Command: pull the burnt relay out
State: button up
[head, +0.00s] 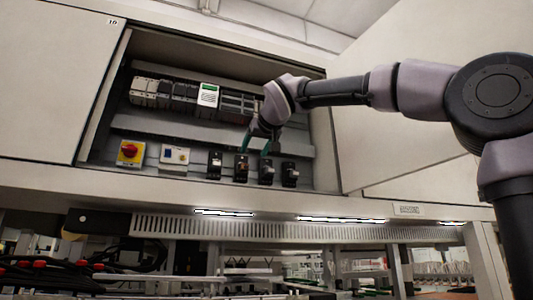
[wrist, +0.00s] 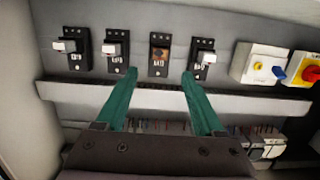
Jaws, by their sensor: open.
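Several black relays sit in a row along the lower rail inside the open cabinet. The burnt relay (wrist: 159,54) has a brown, scorched face, unlike the white faces of its neighbours. In the head view it is the second from the left (head: 241,169). My gripper (wrist: 160,74) has green fingers, spread apart with nothing between them. In the wrist view its fingertips lie just below the burnt relay, one to each side. In the head view my gripper (head: 256,147) hangs by the upper part of the row. Whether the fingers touch anything cannot be told.
Intact relays (wrist: 115,48) (wrist: 204,58) stand close on both sides. A red-yellow rotary switch (head: 130,152) and a white box with a blue knob (head: 174,157) are to the left in the head view. A module row (head: 180,93) runs above. The cabinet door (head: 400,130) stands open at right.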

aim_at(245, 166)
jog(key=x, duration=1)
jog(key=shift+w+a, duration=0.1)
jog(key=shift+w, duration=0.2)
jog(key=c, duration=1.1)
grip_shut()
